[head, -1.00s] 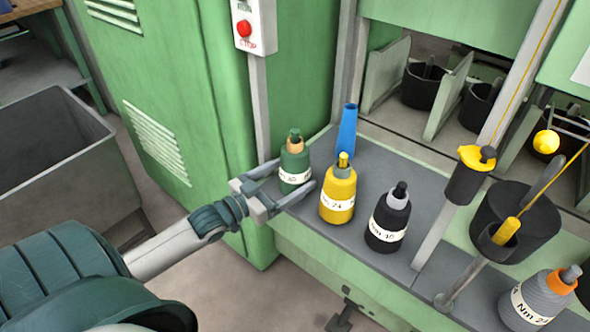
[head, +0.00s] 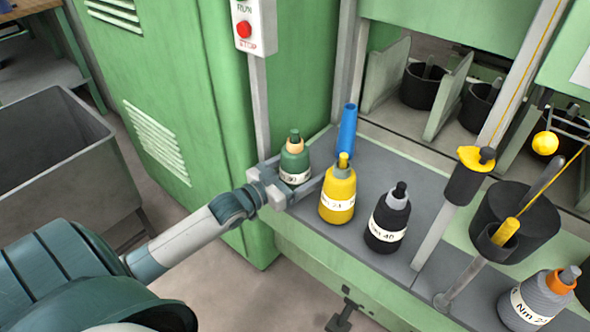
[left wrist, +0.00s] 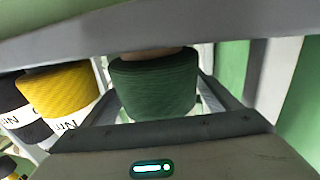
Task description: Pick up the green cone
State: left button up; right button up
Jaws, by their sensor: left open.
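The green cone (head: 294,161) is a dark green wound yarn cone with a white label and a tan and green top. It stands upright at the left end of the grey shelf (head: 372,256). My left gripper (head: 298,182) is open, with a finger on either side of the cone's lower part. In the left wrist view the green cone (left wrist: 154,84) is between the two fingers, close to the palm. Its top is cut off there. I cannot tell if the fingers touch it. My right gripper is not in view.
A yellow cone (head: 338,192) stands close to the right of the green cone, with a black cone (head: 386,220) beyond it. A blue tube (head: 347,132) stands behind. The green machine cabinet (head: 200,90) is close on the left. A grey bin (head: 55,150) is at far left.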

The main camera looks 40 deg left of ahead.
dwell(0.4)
pick_arm(q)
jog(key=shift+r, duration=0.1)
jog(key=c, duration=1.5)
jog(key=shift+o, duration=0.2)
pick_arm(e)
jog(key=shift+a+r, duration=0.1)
pick_arm(q)
jog(key=shift+r, duration=0.15)
